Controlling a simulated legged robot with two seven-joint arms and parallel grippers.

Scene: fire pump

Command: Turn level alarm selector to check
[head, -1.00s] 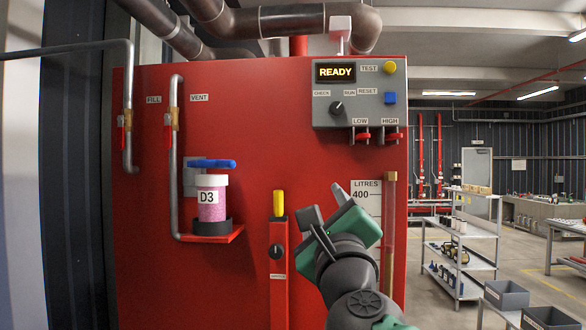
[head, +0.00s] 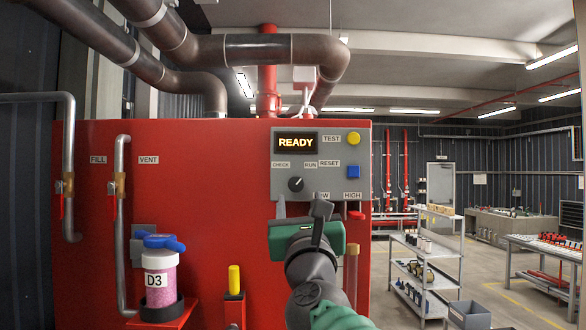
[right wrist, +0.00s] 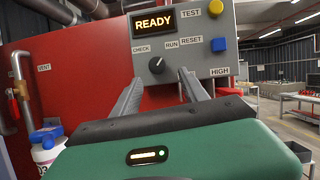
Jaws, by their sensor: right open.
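The level alarm selector is a small black knob (head: 296,184) on the grey control panel (head: 360,135), between the CHECK label (head: 281,165) and the RUN label (head: 311,165). Its pale mark seems to point up and right, towards RUN. My right gripper (head: 300,207) is open and empty, just below the selector in the head view. In the right wrist view the knob (right wrist: 157,65) shows ahead, above and between the two grey fingers (right wrist: 162,80), and apart from them. My left gripper is not in view.
A READY display (head: 297,142), yellow TEST button (head: 354,138) and blue RESET button (head: 353,171) share the panel. My gripper partly hides the LOW/HIGH area below. A D3 jar (head: 160,280) stands at the lower left. Shelving (head: 425,260) is at the right.

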